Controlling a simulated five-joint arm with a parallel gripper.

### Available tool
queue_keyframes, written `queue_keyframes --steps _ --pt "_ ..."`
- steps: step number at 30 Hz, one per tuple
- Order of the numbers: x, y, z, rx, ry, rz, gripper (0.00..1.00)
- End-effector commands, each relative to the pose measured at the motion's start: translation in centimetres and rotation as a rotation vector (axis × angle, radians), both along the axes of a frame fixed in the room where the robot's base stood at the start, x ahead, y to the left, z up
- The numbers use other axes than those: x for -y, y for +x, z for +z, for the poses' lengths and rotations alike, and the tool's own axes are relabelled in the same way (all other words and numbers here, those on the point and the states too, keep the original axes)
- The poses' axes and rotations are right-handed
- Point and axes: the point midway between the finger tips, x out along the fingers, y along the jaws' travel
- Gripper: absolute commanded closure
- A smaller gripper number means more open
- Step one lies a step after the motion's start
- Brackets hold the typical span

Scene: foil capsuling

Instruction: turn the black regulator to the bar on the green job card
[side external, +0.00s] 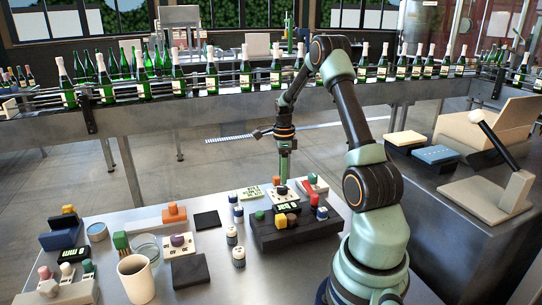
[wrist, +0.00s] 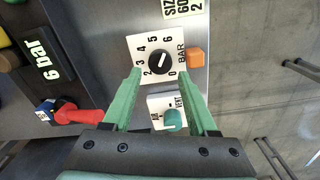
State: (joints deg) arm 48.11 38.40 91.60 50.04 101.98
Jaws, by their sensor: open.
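The black regulator knob (wrist: 160,62) sits on a white dial plate (wrist: 137,43) in the wrist view, marked 0 to 6 and BAR. A short pale mark shows on the knob; I cannot tell for sure which number it points to. My gripper (wrist: 159,78) is open, its green fingertips on either side of the dial's lower part, just short of the knob and not visibly touching it. In the side external view my gripper (side external: 284,178) points down over the dial plate (side external: 281,193). A pale green card (wrist: 183,8) reads SIZE 60, partly cut off. A label (wrist: 41,60) reads 6 bar.
A teal AIR/VENT knob (wrist: 173,120) lies between my fingers, nearer the palm. An orange block (wrist: 196,57) is right of the dial, a red lever (wrist: 80,115) lower left. A white mug (side external: 136,279) and several bench items stand left in the side external view.

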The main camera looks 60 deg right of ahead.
Motion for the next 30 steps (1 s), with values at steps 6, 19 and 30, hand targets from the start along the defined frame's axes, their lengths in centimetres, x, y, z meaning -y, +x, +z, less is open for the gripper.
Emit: queue_keyframes --steps 6,19,30 --pt "0.0 0.0 -3.3 -0.001 0.002 0.001 0.42" --pt "0.0 0.0 -4.6 0.0 -0.001 0.001 0.42" --pt "0.0 0.0 -4.5 0.001 -0.001 0.005 1.0"
